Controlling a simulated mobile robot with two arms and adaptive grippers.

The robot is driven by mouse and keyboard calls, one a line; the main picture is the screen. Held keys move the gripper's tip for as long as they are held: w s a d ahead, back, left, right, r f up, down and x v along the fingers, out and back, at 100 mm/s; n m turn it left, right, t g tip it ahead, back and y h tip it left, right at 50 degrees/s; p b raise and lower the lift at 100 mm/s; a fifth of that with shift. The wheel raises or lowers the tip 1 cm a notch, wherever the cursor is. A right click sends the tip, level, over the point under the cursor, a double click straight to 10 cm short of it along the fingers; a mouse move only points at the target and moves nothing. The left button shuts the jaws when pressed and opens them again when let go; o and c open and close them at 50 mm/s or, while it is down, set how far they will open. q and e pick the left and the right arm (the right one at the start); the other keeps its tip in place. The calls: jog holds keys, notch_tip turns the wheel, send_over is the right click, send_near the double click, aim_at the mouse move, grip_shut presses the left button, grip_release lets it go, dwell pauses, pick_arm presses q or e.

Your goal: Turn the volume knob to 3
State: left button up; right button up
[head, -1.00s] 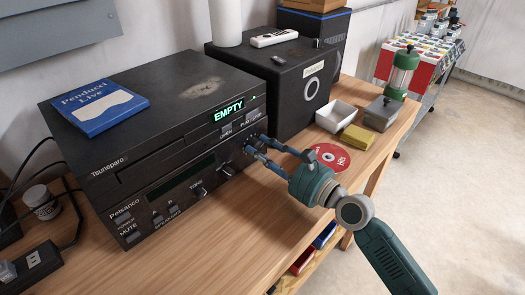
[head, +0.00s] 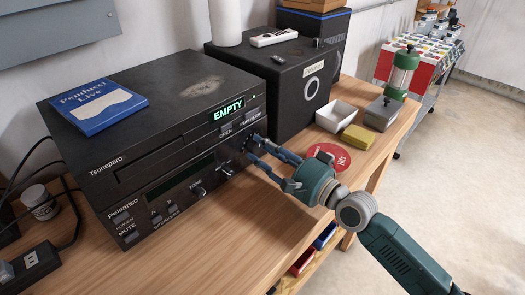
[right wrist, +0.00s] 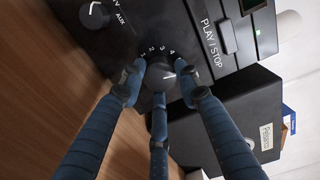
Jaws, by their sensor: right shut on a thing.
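The volume knob (right wrist: 159,75) is a dark round knob on the lower black unit, with the numbers 1 to 4 printed in an arc above it in the right wrist view. A pale pointer line on it points roughly to the right in that view, on the side of the 4. My right gripper (right wrist: 158,82) has its three blue fingers around the knob, shut on it. In the head view the right gripper (head: 250,147) reaches the unit's right front, and its fingers mostly hide the knob. My left gripper is not in view.
Another knob (right wrist: 97,15) marked AUX sits beside it. The PLAY/STOP button (right wrist: 228,37) is close above. A black speaker (head: 290,92) stands right of the stereo stack (head: 150,130). A red disc (head: 329,156) lies near my wrist. The front of the wooden table (head: 220,240) is clear.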

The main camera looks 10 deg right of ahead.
jog(key=n, duration=0.3)
jog(key=shift+d+n, duration=0.1)
jog(key=shift+n, duration=0.3)
jog(key=n, duration=0.2)
jog(key=shift+w+r+n, duration=0.1)
jog(key=shift+n, duration=0.2)
jog(key=n+p, duration=0.1)
jog(key=n, duration=0.3)
jog(key=shift+r+n, duration=0.1)
jog(key=shift+n, duration=0.3)
jog(key=shift+r+n+p, duration=0.1)
jog(key=shift+n+p, duration=0.25)
jog(key=shift+n, duration=0.35)
jog(key=shift+r, duration=0.1)
jog(key=o, duration=1.1)
jog(key=shift+o, duration=0.2)
jog(key=shift+f, duration=0.25)
